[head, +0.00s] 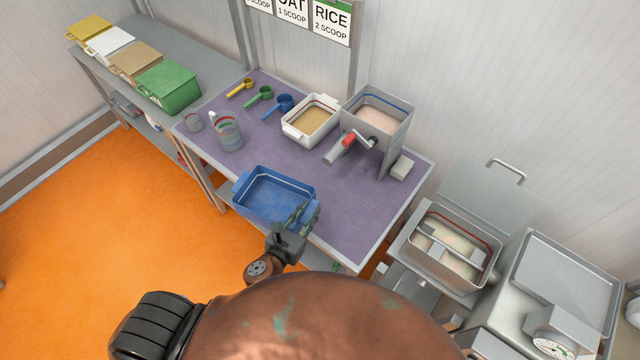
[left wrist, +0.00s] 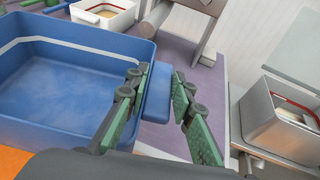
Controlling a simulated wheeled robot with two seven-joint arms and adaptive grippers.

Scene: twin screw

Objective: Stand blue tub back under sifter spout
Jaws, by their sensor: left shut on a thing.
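The blue tub (head: 271,189) is at the front edge of the purple-topped table, upright or nearly so, and looks empty. I cannot tell whether it rests on the table or hangs just above it. It fills the left of the left wrist view (left wrist: 70,85). My left gripper (head: 298,214) is shut on the tub's right-hand end, with its green fingers (left wrist: 155,100) around the blue grip lug. The grey sifter (head: 392,140) stands at the back right of the table, holding pale powder, with a red-handled crank and a tube at its front left. My right gripper is out of view.
A white tub (head: 296,132) with tan contents stands just left of the sifter. Scoops (head: 277,106) and a striped jug (head: 229,135) are at the back left. The purple tabletop (head: 345,205) is clear between blue tub and sifter. A steel bin (head: 440,275) stands right of the table.

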